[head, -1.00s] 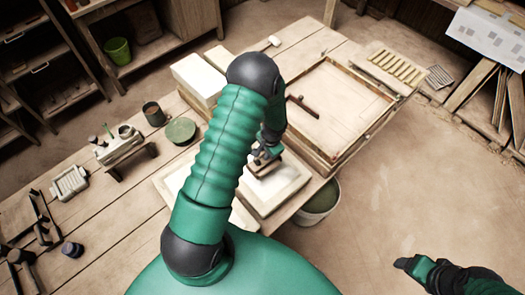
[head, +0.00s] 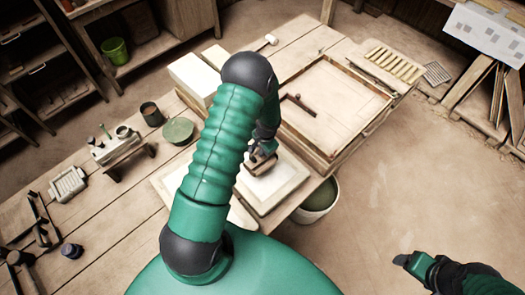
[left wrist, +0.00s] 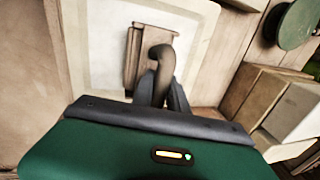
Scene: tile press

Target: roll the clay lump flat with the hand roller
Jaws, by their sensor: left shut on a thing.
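My left gripper (head: 262,151) is shut on the handle of what looks like the hand roller (head: 260,165), over a pale slab (head: 287,184) near the table's front edge. In the left wrist view the roller's curved dark handle (left wrist: 158,60) rises between the fingers, and a brown flat-edged part (left wrist: 137,62) shows beside and beyond it over the pale slab (left wrist: 100,45). I cannot make out the clay lump separately; the roller and gripper may hide it. My right gripper (head: 405,261) is away from the table at the lower right, and its fingers are too small to read.
A large wooden frame (head: 375,120) stands right of the slab, with a dark T-shaped tool (head: 298,104) on its bed. White blocks (head: 192,78), a green disc (head: 179,131) and a mug (head: 151,114) stand left. A bucket (head: 320,200) stands below the front edge.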

